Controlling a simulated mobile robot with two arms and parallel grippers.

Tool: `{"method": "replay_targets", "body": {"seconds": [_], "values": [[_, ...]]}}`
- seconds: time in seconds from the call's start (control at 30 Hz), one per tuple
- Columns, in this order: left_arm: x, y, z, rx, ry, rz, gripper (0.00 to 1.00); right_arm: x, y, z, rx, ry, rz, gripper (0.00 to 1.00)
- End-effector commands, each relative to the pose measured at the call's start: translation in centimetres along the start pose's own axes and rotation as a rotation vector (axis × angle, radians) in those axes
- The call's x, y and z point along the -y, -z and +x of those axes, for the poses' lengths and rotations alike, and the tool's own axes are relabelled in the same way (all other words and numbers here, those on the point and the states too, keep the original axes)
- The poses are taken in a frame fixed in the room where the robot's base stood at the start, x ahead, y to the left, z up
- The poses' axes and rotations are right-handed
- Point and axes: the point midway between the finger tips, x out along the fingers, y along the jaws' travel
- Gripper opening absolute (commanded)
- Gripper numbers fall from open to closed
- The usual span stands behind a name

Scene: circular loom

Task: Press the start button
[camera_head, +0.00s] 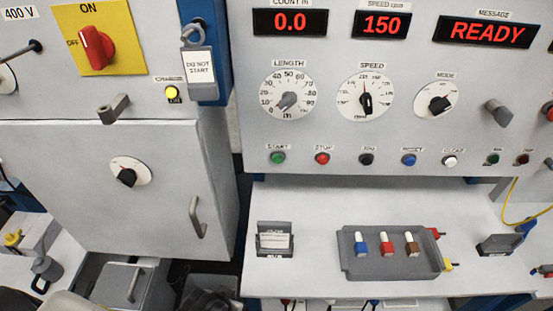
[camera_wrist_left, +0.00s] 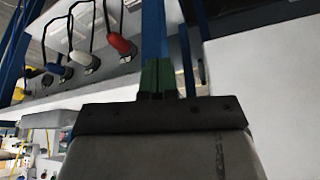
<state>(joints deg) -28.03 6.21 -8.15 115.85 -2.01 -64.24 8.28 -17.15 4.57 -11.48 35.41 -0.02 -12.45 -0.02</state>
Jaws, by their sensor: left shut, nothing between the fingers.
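The start button (camera_head: 278,158) is a small green round button under a START label, at the left end of the button row on the grey control panel (camera_head: 330,135). Nothing covers it in the head view. My left gripper (camera_wrist_left: 158,78) shows in the left wrist view, with its dark green fingers shut together and nothing between them. The start button is not visible in that view. No gripper can be made out in the head view, so the distance from the left gripper to the button cannot be told. My right gripper is not in view.
A red stop button (camera_head: 322,158) sits right of the start button. The message display (camera_head: 487,33) reads READY. A DO NOT START tag (camera_head: 200,66) hangs at a padlock on the left cabinet. A grey tray (camera_head: 390,265) lies on the white table (camera_head: 330,205) below the panel.

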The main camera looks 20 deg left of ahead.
Motion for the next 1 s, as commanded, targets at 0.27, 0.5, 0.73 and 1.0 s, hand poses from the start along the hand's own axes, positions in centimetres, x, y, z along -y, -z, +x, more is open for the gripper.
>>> {"method": "replay_targets", "body": {"seconds": [0.27,0.5,0.73,1.0], "values": [[0.4,10.6,-7.9,-0.422,-0.045,-0.333,0.0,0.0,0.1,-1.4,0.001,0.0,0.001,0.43],[-0.4,17.6,-9.6,-0.793,-0.273,-0.607,0.0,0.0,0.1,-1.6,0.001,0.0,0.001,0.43],[-2.1,21.8,-11.6,-1.02,-0.606,-0.757,0.0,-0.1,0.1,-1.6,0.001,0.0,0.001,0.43],[-5.0,24.1,-14.0,-1.113,-1.072,-0.818,0.0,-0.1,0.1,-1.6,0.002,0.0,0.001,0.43]]}}
